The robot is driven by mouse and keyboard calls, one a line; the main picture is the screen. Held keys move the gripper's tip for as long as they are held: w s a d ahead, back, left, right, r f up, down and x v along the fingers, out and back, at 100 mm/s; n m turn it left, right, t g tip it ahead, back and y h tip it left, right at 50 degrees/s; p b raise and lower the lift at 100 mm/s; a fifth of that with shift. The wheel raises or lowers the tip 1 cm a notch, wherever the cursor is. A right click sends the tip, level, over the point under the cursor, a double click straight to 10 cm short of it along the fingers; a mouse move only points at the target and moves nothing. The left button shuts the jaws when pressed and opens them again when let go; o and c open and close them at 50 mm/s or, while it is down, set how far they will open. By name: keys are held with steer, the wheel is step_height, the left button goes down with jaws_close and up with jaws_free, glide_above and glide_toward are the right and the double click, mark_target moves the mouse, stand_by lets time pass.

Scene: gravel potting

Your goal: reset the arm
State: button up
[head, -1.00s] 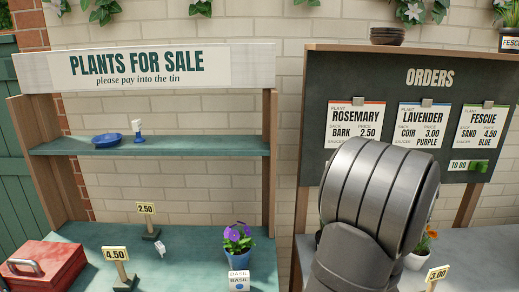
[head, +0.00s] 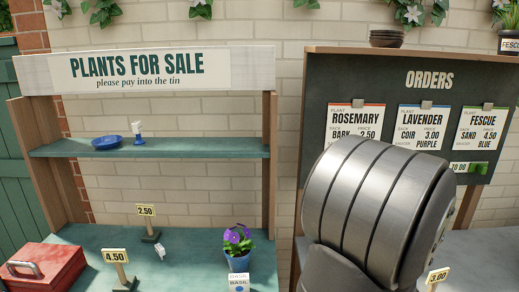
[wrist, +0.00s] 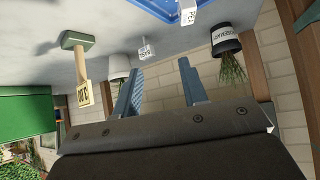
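My gripper (wrist: 160,88) shows in the wrist view with its two blue-grey fingers apart and nothing between them. The wrist view looks upside down. My gripper is out of sight in the head view, where my large grey arm link covers the lower part of the orders board (head: 443,78) and part of the right-hand counter. In the wrist view, a white pot with a plant (wrist: 119,66) appears beyond the left finger. A dark-and-white pot with a plant (wrist: 226,42) appears up and right of the right finger.
A price sign (wrist: 84,94) and a blue tray (wrist: 160,8) also show in the wrist view. On the left counter are a red tin (head: 45,267), price signs and a purple-flowered blue pot (head: 238,262). The shelf above holds a blue saucer (head: 107,142).

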steer(key=shift+n+y, duration=0.3)
steer(key=shift+w+a+f, duration=0.15)
steer(key=shift+w+a, duration=1.6)
steer(key=shift+w, duration=0.05)
steer(key=shift+o, duration=0.4)
